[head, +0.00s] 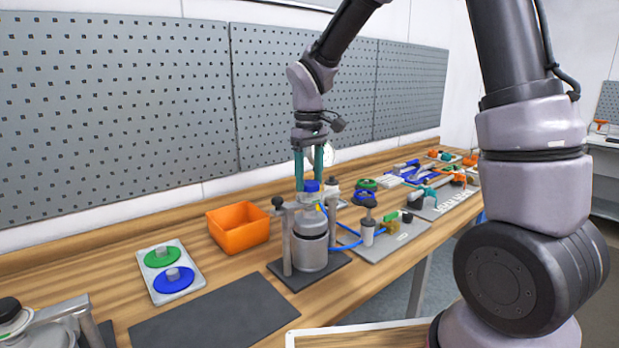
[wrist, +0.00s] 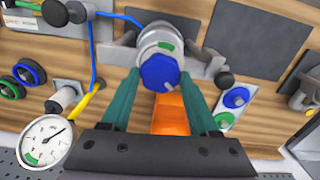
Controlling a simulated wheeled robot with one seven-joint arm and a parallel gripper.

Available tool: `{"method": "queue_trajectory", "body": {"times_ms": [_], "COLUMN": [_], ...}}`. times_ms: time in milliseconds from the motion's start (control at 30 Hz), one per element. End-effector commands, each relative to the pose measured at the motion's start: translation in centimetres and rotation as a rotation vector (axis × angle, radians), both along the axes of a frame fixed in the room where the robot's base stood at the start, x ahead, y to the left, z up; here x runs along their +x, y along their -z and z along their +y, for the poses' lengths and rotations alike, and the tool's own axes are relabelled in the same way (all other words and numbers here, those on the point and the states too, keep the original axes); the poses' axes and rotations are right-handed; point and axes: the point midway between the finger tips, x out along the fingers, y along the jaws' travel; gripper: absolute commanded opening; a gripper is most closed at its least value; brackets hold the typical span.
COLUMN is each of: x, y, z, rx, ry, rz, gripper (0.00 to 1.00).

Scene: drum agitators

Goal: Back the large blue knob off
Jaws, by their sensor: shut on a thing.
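The large blue knob (head: 311,186) sits on top of a grey metal drum unit (head: 311,240) that stands on a dark base plate on the bench. In the wrist view the knob (wrist: 160,72) is a blue faceted cap in front of the drum's grey body. My gripper (head: 309,184) points straight down over the drum from above. Its two teal fingers (wrist: 158,84) stand on either side of the knob and are shut on it. The exact contact faces are partly hidden in both views.
An orange bin (head: 239,228) stands left of the drum. A plate with green and blue discs (head: 171,272) and a dark mat (head: 215,314) lie further left. A gauge (wrist: 44,143), blue hose and valve fittings (head: 385,235) are close on the right.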

Motion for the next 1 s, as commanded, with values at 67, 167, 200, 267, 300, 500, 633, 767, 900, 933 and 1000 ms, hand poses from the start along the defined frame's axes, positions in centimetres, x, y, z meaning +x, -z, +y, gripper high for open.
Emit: {"method": "queue_trajectory", "body": {"times_ms": [67,167,200,267,300,500,633,767,900,933,1000], "x": [-0.08,-0.10,-0.10,-0.10,-0.11,-0.13,-0.16,-0.16,-0.14,-0.12,-0.10], "y": [0.17,0.18,0.19,0.20,0.21,0.24,0.25,0.27,0.22,0.20,0.16], "z": [-0.04,-0.03,-0.03,-0.04,-0.05,-0.06,-0.06,-0.07,-0.05,-0.04,-0.03], "rx": [-0.002,-0.002,-0.002,-0.002,-0.002,-0.002,-0.002,-0.003,-0.002,-0.002,-0.002], "ry": [-0.032,-0.061,-0.069,-0.079,-0.085,-0.094,-0.093,-0.093,-0.092,-0.092,-0.092], "rz": [0.004,0.004,0.004,0.004,0.004,0.006,0.006,0.007,0.005,0.004,0.004], "gripper": [0.06,0.06,0.06,0.06,0.06,0.06,0.06,0.65,0.92,0.92,0.92]}}
